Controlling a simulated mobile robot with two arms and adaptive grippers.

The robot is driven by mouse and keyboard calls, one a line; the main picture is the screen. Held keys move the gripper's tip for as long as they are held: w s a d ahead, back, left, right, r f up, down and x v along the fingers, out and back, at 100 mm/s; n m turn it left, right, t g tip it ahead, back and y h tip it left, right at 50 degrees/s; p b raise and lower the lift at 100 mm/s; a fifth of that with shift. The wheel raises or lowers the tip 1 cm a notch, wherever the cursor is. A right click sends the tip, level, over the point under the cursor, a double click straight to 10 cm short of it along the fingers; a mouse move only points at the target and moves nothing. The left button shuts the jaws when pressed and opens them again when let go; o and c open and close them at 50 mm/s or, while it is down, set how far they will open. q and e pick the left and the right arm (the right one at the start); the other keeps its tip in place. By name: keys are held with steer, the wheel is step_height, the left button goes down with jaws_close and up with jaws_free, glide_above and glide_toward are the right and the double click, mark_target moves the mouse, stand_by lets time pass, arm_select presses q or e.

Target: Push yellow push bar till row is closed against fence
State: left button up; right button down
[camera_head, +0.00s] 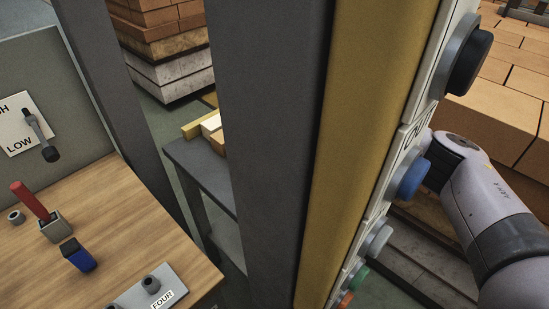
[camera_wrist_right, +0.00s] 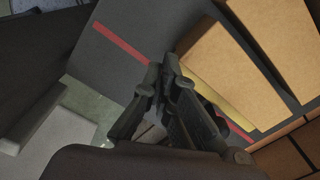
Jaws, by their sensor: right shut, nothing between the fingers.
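In the right wrist view my right gripper (camera_wrist_right: 170,85) is shut and empty, its fingertips close to a large tan block (camera_wrist_right: 230,65). A yellow strip (camera_wrist_right: 236,112), seemingly the push bar, shows along the block's near edge, partly hidden by the fingers; I cannot tell whether they touch it. A second tan block (camera_wrist_right: 275,30) lies beyond a dark gap. In the head view a yellow bar (camera_head: 193,130) and pale blocks (camera_head: 212,124) sit on a dark table (camera_head: 190,163), mostly hidden by a post. The fence cannot be made out. My left gripper is out of view.
A grey post (camera_head: 265,130) and a button panel (camera_head: 400,150) block much of the head view. A wooden bench (camera_head: 120,220) with switches stands at left. Brick stacks (camera_head: 165,45) stand behind. A red line (camera_wrist_right: 120,42) crosses the dark surface.

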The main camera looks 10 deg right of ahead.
step_height(320, 180, up, 6)
steer(key=p, duration=0.2)
steer(key=shift+p, duration=0.3)
stand_by(0.5)
